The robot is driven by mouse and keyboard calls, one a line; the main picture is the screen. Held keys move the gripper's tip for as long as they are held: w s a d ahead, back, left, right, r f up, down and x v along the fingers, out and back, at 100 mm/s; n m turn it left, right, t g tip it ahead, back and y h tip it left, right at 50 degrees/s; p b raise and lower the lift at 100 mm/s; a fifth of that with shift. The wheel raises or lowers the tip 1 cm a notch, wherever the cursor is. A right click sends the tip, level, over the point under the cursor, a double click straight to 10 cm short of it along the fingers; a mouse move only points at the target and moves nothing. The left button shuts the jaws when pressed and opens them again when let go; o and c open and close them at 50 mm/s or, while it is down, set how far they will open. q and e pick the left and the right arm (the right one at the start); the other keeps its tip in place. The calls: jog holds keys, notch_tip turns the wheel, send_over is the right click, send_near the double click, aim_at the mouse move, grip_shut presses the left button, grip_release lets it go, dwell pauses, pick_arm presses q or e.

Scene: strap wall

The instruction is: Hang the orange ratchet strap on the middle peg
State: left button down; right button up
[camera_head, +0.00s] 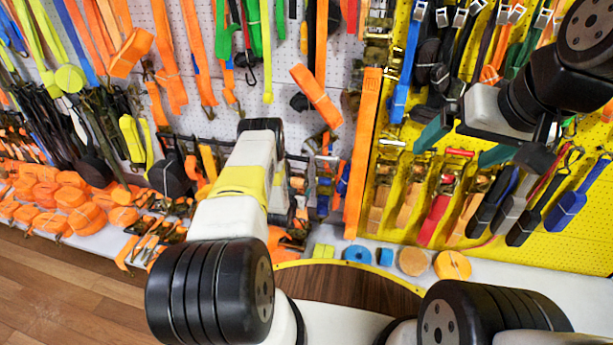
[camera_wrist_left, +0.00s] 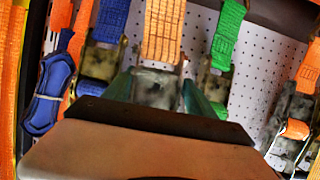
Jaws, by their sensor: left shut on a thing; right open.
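In the left wrist view, an orange strap (camera_wrist_left: 162,30) hangs down to a worn metal ratchet buckle (camera_wrist_left: 155,88). The teal fingers of my left gripper (camera_wrist_left: 158,92) are shut on this buckle from both sides. In the head view my left arm reaches toward the wall and hides that gripper and the buckle. My right gripper (camera_head: 466,143) is open, with its teal fingers apart in front of the yellow pegboard; it holds nothing that I can see. I cannot make out the middle peg in either view.
A blue strap (camera_wrist_left: 111,20) and a green strap (camera_wrist_left: 228,35) hang close on either side of the held strap. A yellow pegboard (camera_head: 560,238) with several straps stands at the right. Orange rolls (camera_head: 72,196) lie on the low shelf at the left.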

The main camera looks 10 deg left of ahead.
pick_arm(q)
jog(key=shift+w+r+x, duration=0.1)
jog(key=shift+r+x, duration=0.05)
jog(key=shift+x, duration=0.75)
jog(key=shift+w+r+x, duration=0.1)
jog(key=shift+r+x, duration=0.05)
jog(key=shift+x, duration=0.7)
jog(key=shift+r+x, duration=0.2)
jog(key=shift+x, duration=0.7)
jog(key=shift+f, duration=0.1)
